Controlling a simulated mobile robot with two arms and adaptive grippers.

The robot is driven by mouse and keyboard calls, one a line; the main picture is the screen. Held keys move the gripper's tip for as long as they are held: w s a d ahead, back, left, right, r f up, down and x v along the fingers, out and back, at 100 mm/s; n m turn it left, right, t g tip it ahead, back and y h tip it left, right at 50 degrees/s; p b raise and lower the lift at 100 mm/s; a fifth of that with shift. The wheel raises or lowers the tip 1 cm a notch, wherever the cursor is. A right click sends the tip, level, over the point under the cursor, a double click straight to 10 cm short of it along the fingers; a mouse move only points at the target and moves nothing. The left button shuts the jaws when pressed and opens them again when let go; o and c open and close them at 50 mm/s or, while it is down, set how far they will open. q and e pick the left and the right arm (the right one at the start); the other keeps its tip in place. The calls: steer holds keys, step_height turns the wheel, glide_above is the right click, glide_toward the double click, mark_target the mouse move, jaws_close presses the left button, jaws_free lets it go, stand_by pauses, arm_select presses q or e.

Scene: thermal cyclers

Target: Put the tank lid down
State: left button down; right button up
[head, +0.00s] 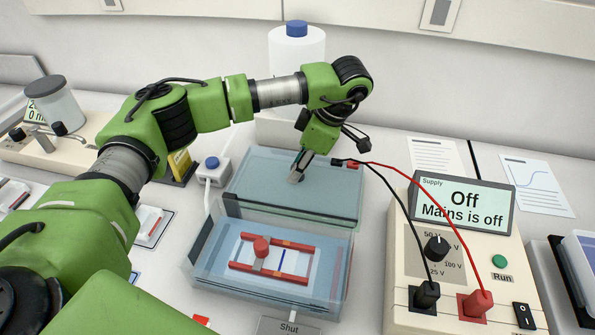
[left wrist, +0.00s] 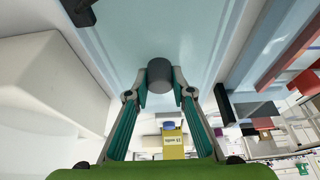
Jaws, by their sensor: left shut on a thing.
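The tank lid (head: 325,200) is a flat, see-through teal panel behind the open tank (head: 215,262) in the head view. Its pale underside or face fills the top of the left wrist view (left wrist: 165,30). My left gripper (head: 297,176) is shut on the lid's grey knob (left wrist: 160,75), which sits between the two fingertips. I cannot tell whether the lid touches the bench. The tank holds a tray with red bars (head: 270,277) and a red round knob (head: 261,246). My right gripper is not in view.
The power supply (head: 465,195), reading "Off, Mains is off", stands right of the tank. Black and red leads (head: 410,178) run from it to the lid's right back corner. A blue-capped white container (head: 297,45) stands behind the lid. Papers (head: 535,183) lie at the back right.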

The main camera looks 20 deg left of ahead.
arm_select(q)
steer(key=shift+f, duration=1.2)
steer(key=c, duration=1.8)
jaws_free()
steer(key=shift+o, duration=0.2)
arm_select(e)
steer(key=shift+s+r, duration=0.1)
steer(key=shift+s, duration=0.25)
arm_select(q)
steer(key=shift+r, duration=0.15)
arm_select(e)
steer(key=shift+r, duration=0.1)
